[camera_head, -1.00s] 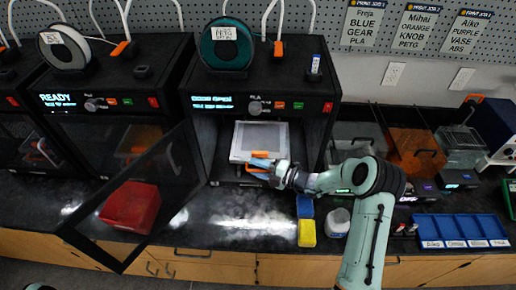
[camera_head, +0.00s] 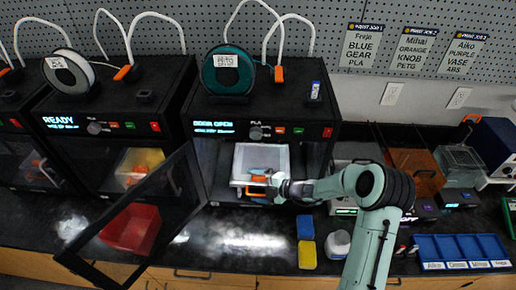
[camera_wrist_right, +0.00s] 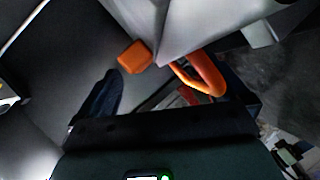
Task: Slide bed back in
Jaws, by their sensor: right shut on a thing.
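The print bed (camera_head: 240,161) is a light grey plate inside the middle printer (camera_head: 258,140), whose dark glass door (camera_head: 135,225) stands open to the left. The bed's orange handle (camera_head: 257,183) shows at its front edge. My right gripper (camera_head: 270,183) is at that handle, reaching in from the right, and is shut on it. In the right wrist view, an orange loop (camera_wrist_right: 203,75) and an orange block (camera_wrist_right: 134,57) show close to a dark finger. The fingertips are partly hidden. My left gripper is not in view.
A red bin (camera_head: 130,228) shows behind the open door. A blue divided tray (camera_head: 460,247) lies far right. The counter before the printer is clear.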

